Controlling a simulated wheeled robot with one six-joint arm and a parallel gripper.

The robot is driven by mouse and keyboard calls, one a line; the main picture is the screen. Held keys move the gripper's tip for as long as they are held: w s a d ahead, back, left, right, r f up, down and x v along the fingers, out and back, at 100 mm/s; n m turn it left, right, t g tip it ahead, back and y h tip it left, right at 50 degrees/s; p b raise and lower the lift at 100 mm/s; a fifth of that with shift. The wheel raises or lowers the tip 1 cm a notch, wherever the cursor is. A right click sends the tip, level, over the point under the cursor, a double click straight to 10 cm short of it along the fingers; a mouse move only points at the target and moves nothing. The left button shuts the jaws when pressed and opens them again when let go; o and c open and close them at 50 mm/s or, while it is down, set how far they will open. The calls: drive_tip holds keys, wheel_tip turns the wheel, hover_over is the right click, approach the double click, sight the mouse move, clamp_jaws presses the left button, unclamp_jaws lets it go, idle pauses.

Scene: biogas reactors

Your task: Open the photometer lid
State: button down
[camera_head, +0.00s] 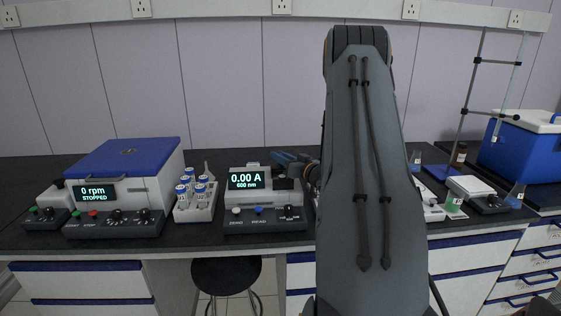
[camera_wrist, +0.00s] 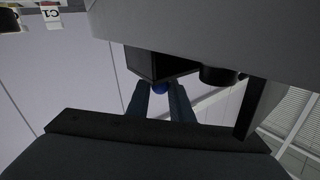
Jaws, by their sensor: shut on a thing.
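The photometer (camera_head: 265,213) stands on the dark bench, left of my arm. Its display reads 0.00 A, 600 nm, with controls along its front. My gripper (camera_head: 280,158) is at the top right of the photometer, reaching in from the right. The knob sits at the edge of a dark block (camera_wrist: 158,65), which looks like the photometer lid. How far the lid is raised cannot be told. My arm hides the bench to the right.
A centrifuge (camera_head: 125,185) with a blue lid and a rack of capped vials (camera_head: 195,200) stand to the left. A stool (camera_head: 226,272) stands below the bench.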

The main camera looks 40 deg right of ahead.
drive_tip(key=c, duration=1.6)
unclamp_jaws()
drive_tip(key=s+b, duration=0.2)
drive_tip(key=s, duration=0.6)
